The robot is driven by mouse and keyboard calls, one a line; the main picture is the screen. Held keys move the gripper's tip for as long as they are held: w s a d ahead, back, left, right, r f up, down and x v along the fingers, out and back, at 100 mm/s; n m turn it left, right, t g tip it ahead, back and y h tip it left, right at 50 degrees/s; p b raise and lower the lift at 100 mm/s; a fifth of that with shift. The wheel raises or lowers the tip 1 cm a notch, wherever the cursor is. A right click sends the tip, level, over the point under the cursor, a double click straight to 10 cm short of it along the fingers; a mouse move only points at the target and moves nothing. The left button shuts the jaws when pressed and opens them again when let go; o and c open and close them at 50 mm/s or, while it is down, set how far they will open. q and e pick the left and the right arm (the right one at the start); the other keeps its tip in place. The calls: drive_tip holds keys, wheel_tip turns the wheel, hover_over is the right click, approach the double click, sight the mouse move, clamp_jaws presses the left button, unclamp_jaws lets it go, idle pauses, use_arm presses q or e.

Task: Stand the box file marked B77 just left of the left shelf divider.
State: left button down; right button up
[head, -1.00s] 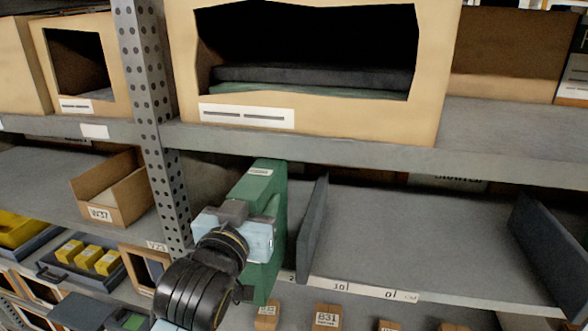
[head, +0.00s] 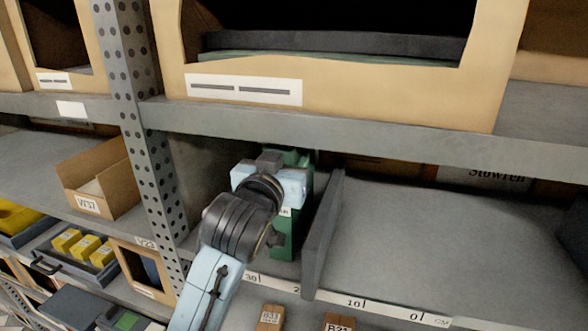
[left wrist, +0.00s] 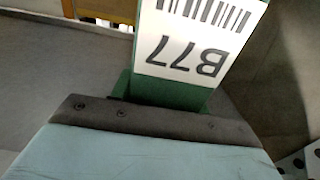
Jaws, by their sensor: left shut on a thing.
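The green box file (head: 287,243) stands roughly upright on the middle shelf, just left of the left shelf divider (head: 322,235), a dark grey upright panel. In the left wrist view the gripper's dark edge and pale blue body fill the bottom. A narrow gap seems to lie between file and divider; whether the file's base touches the shelf is hard to tell. My right gripper is not in view.
A perforated rack post (head: 135,115) stands left of the file. The upper shelf edge (head: 330,133) runs close above it. A ruler strip (head: 385,308) lines the shelf front. A cardboard bin (head: 100,185) sits farther left.

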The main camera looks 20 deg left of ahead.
use_arm(q)
drive_tip(key=shift+s, duration=0.65)
drive_tip(key=c, duration=1.1)
unclamp_jaws()
drive_tip(key=shift+w+f, duration=0.1)
drive_tip(key=shift+w, duration=0.05)
drive_tip(key=o, duration=0.4)
drive_tip(key=shift+s, duration=0.2)
drive_tip(key=shift+s+a+r+p, duration=0.15)
drive_tip(key=shift+s+p, duration=1.5)
drive_tip(key=shift+s, duration=1.35)
drive_tip(key=shift+s+a+r+p, duration=0.1)
drive_tip(key=shift+s+p, duration=1.5)
drive_tip(key=shift+s, duration=1.35)
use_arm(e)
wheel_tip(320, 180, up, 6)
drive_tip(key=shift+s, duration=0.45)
use_arm(q)
drive_tip(key=shift+f, duration=0.1)
